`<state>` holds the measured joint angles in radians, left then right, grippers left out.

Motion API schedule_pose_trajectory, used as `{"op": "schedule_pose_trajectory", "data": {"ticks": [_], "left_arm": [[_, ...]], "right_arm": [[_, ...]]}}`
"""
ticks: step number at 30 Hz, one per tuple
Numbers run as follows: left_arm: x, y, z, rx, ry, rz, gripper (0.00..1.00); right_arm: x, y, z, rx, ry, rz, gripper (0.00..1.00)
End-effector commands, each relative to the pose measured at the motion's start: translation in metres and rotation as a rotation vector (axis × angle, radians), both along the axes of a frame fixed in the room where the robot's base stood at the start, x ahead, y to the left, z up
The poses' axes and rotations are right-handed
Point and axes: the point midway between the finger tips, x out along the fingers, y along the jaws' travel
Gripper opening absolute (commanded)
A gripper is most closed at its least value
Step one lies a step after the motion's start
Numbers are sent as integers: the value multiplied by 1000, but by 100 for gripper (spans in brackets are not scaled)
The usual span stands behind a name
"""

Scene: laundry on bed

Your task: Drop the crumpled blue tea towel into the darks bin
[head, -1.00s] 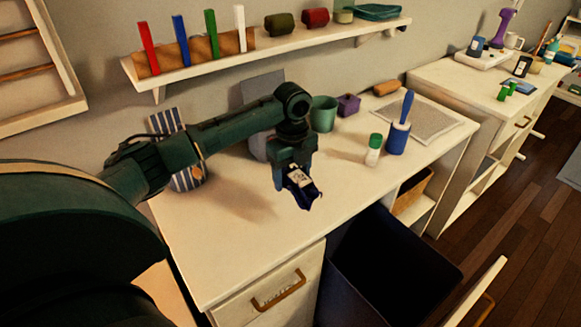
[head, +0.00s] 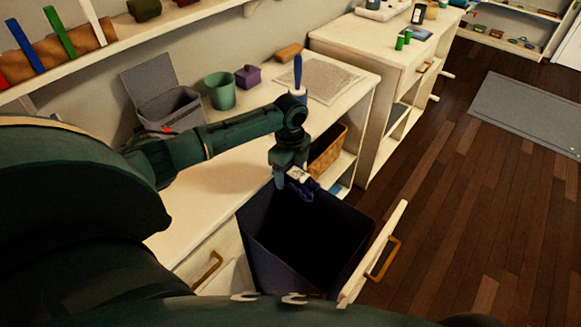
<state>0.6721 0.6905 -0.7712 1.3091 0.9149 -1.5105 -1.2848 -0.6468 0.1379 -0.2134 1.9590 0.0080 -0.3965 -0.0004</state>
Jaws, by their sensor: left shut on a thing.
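My left gripper (head: 291,182) is shut on the crumpled blue tea towel (head: 304,191), a small dark blue bunch that hangs from the fingers. The gripper partly hides the towel. The darks bin (head: 272,265) is a deep, dark navy open-topped bin below the counter. In the picture the towel is over the bin's far rim, near the counter's front edge; its exact height above the rim is hard to tell. The bin's inside is too dark to show any contents. My right gripper is not in view.
The white counter (head: 225,180) carries a grey lidded box (head: 170,108), a green cup (head: 220,91) and a blue-handled brush (head: 298,80). A wicker basket (head: 328,150) sits in the cubby behind the bin. An open white panel with a handle (head: 384,250) stands right of the bin.

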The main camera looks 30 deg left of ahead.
Motion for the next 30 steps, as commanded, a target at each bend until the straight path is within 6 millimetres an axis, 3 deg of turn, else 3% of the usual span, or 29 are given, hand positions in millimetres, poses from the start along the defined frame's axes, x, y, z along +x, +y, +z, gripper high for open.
{"op": "schedule_pose_trajectory", "data": {"ticks": [1, 9, 22, 23, 30], "left_arm": [[0, 0, -14, 0, 0, 0, 40], [0, 0, -41, 0, -1, -1, 40], [0, 0, -45, 0, -1, -1, 40], [0, 0, -45, 0, -1, -1, 65], [0, 0, -45, 0, -1, -2, 85]], "right_arm": [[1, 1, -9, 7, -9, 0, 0], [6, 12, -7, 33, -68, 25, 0], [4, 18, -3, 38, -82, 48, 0], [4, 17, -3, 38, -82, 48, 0], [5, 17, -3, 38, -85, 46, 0]]}}
